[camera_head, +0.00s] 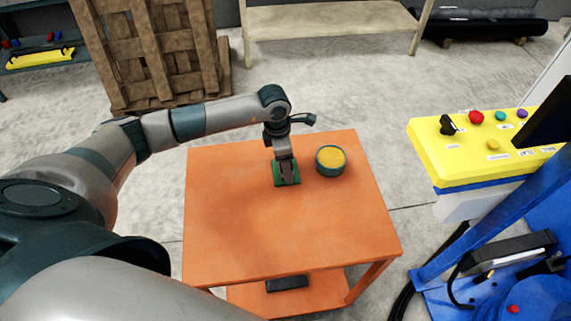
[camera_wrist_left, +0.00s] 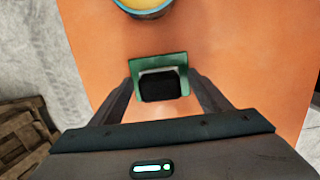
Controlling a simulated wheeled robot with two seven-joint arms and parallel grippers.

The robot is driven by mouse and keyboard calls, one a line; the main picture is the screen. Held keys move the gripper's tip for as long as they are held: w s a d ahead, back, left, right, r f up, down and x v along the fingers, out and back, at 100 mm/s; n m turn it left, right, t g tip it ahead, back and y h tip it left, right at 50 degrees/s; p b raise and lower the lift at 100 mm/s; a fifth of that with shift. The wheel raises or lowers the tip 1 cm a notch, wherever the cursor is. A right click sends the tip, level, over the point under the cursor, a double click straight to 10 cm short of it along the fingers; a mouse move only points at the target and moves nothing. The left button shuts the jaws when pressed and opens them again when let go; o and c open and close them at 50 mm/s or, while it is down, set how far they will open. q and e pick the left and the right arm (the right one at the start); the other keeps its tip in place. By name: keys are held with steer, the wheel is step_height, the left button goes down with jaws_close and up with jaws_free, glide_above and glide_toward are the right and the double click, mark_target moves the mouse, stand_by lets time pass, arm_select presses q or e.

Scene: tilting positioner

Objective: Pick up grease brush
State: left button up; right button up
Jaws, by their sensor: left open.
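What looks like the grease brush shows its dark, blocky top (camera_wrist_left: 160,86) in the left wrist view. It stands in or on a green square holder (camera_wrist_left: 141,66), which rests on the orange table; the holder also shows in the head view (camera_head: 279,182). My left gripper (camera_head: 287,172) points down over the holder. Its open fingers lie on either side of the dark top, and I cannot tell whether they touch it. The gripper hides most of the brush in the head view. My right gripper is not in view.
A round tin of yellow grease (camera_head: 331,160) stands on the orange table (camera_head: 240,235), close right of the holder. The front of the tabletop is clear. A yellow control panel (camera_head: 470,160) with buttons and blue machinery stand to the right. Wooden pallets (camera_head: 150,45) lean behind.

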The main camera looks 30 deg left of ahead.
arm_select(q)
steer(key=shift+c, duration=0.3)
steer(key=c, duration=1.1)
steer(key=shift+r+b, duration=0.65)
steer(key=shift+r, duration=0.05)
step_height(320, 180, up, 2)
steer(key=shift+w+r+b, duration=0.1)
steer(key=shift+r+b, duration=0.1)
steer(key=shift+b, duration=0.65)
steer(key=w+d+r+b, duration=0.4)
steer(key=d+r, duration=0.3)
steer(key=d, duration=0.4)
steer(key=shift+r+b, duration=0.15)
steer(key=shift+b, duration=0.4)
